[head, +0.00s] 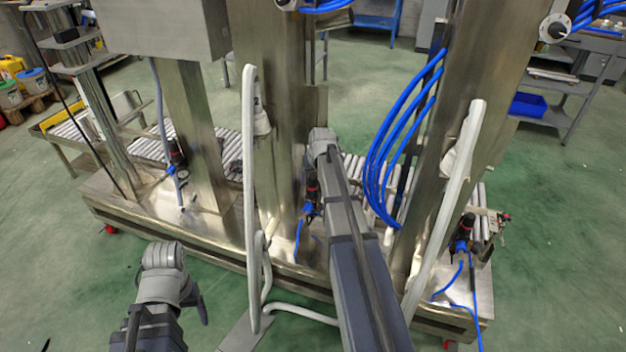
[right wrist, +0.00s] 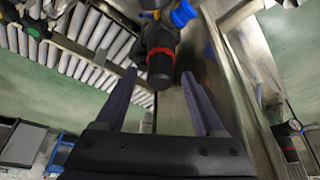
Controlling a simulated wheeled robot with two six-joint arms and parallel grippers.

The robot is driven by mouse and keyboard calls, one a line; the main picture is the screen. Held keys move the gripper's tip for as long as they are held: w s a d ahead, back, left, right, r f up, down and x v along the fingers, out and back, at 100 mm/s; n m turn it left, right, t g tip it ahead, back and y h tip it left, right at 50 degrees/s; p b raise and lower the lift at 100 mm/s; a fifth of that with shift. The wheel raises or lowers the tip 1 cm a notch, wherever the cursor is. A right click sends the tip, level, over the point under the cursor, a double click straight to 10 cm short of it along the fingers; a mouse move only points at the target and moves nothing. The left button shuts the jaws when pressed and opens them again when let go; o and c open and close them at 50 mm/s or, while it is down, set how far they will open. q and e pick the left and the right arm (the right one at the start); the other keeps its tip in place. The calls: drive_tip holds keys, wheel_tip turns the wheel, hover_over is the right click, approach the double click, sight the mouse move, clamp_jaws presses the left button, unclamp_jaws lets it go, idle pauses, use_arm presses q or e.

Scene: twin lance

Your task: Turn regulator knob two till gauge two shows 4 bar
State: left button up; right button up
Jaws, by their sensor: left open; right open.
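Regulators with black knobs and red rings stand along the steel bench: the left one (head: 177,155), the middle one (head: 312,188) and the right one (head: 465,235). My right arm reaches to the middle one; its gripper is mostly hidden in the head view. In the right wrist view my right gripper (right wrist: 160,88) is open, with one finger on each side of a black regulator knob (right wrist: 160,72). I cannot tell whether the fingers touch it. No gauge reading is legible. My left gripper (head: 190,294) is low at the left, away from the regulators, mostly hidden by its wrist.
Steel columns and pale upright tubes (head: 249,200) stand close around my right arm. Blue hoses (head: 385,150) hang to its right. A roller conveyor (head: 225,147) runs behind. Another regulator (right wrist: 288,140) shows at the right wrist view's right edge. Green floor is clear at left.

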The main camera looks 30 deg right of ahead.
drive_tip(key=shift+c, duration=0.4)
clamp_jaws()
drive_tip(key=shift+d+n, duration=0.1)
drive_tip(key=shift+n, duration=0.2)
drive_tip(key=n+y, duration=0.1)
drive_tip(key=n, duration=0.2)
drive_tip(key=shift+d+y, duration=0.1)
drive_tip(key=shift+y, duration=0.2)
drive_tip(key=shift+n+y, duration=0.6)
drive_tip(key=shift+n, duration=1.4)
drive_tip(key=shift+n+g, duration=0.3)
drive_tip(key=shift+o, duration=0.4)
unclamp_jaws()
